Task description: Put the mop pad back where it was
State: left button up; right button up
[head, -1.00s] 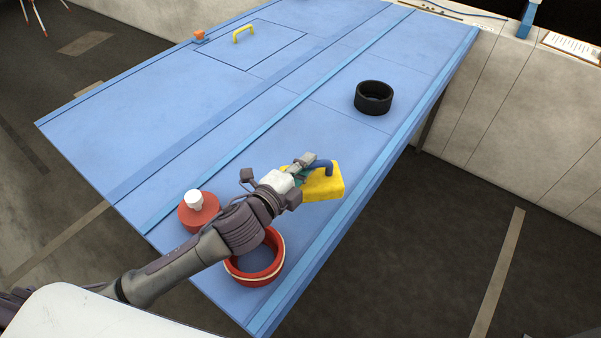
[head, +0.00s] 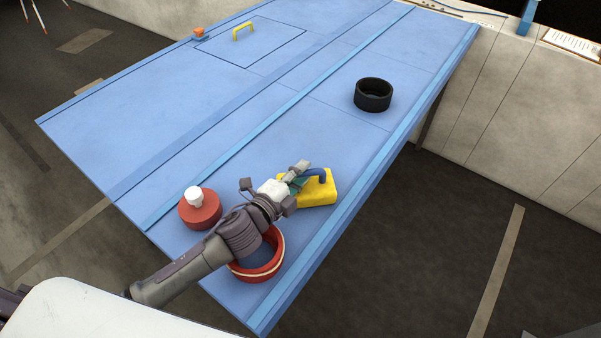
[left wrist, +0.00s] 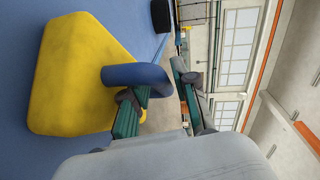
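The mop pad, a yellow block with a blue handle (head: 317,195), is at the front right part of the blue table (head: 235,115). It appears to rest on the table. It fills the left of the left wrist view (left wrist: 75,80). My left gripper (head: 303,172) is at its handle. In the left wrist view the fingers (left wrist: 163,95) stand apart. The blue handle's rounded end reaches across in front of the near finger toward the gap. I cannot tell whether a finger touches it. My right gripper is not in view.
A red ring (head: 277,268) lies below my left arm. A red pot with a white knob (head: 200,209) stands to its left. A black ring (head: 373,95) stands farther back. A yellow handle (head: 243,31) is on a far panel. The table middle is clear.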

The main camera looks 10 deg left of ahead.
pick_arm(q)
jog(key=shift+o, duration=0.4)
jog(key=shift+r, duration=0.15)
jog(key=b+v, duration=0.2)
jog(key=v, duration=0.9)
jog(key=shift+b, duration=0.4)
jog(key=shift+s+a+r, duration=0.15)
jog(key=shift+s+a, duration=0.05)
jog(key=shift+s, duration=0.2)
jog(key=shift+r, duration=0.1)
